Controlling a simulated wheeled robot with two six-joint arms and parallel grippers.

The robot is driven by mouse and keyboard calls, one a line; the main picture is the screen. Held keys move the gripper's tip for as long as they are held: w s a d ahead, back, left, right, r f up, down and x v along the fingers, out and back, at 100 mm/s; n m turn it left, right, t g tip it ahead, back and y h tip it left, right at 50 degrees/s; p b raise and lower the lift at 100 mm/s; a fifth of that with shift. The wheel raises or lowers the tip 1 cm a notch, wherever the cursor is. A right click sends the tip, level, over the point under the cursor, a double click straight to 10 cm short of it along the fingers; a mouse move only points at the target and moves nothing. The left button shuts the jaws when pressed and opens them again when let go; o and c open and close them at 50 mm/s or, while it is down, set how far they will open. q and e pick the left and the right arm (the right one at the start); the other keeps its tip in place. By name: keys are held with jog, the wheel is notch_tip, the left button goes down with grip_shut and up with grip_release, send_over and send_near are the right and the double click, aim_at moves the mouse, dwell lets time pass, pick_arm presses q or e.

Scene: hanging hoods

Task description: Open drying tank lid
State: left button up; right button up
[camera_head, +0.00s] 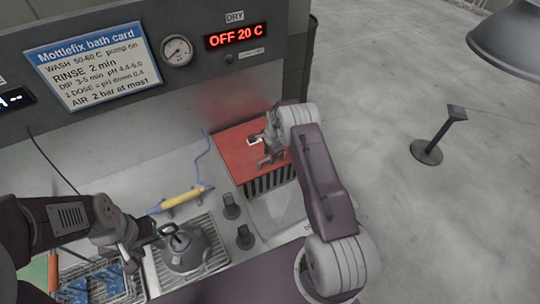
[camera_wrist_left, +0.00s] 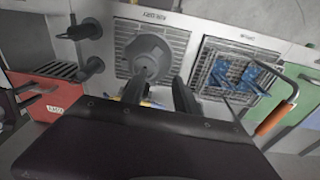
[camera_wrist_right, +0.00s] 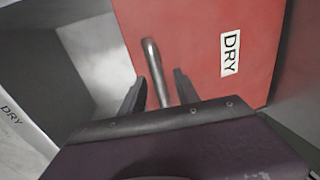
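The red lid labelled DRY (camera_head: 236,156) is at the middle of the bench in the head view, beside a dark slotted grille (camera_head: 268,181). It fills much of the right wrist view (camera_wrist_right: 200,30), where a metal bar handle (camera_wrist_right: 152,60) stands out from it. My right gripper (camera_head: 268,153) is at the lid; its fingers are apart on either side of the handle, with small gaps visible. My left gripper (camera_head: 148,238) is beside a grey kettle-like thing with a top handle (camera_head: 184,250). In the left wrist view its fingers (camera_wrist_left: 160,88) are apart with nothing held.
A display (camera_head: 235,35) reads OFF 20 C under the DRY sign. Two dark knobs (camera_head: 232,207), a yellow-handled tool with a blue hose (camera_head: 182,199) and a wire basket (camera_head: 102,280) are on the bench. A post stand (camera_head: 427,152) is on open floor at right.

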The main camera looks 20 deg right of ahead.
jog(key=shift+s+d+r, duration=0.1)
jog(key=shift+r, duration=0.25)
notch_tip(320, 180, up, 8)
jog(key=s+b, duration=0.1)
jog(key=shift+s+b, duration=0.3)
jog(key=shift+b, duration=0.05)
jog(key=shift+r, duration=0.1)
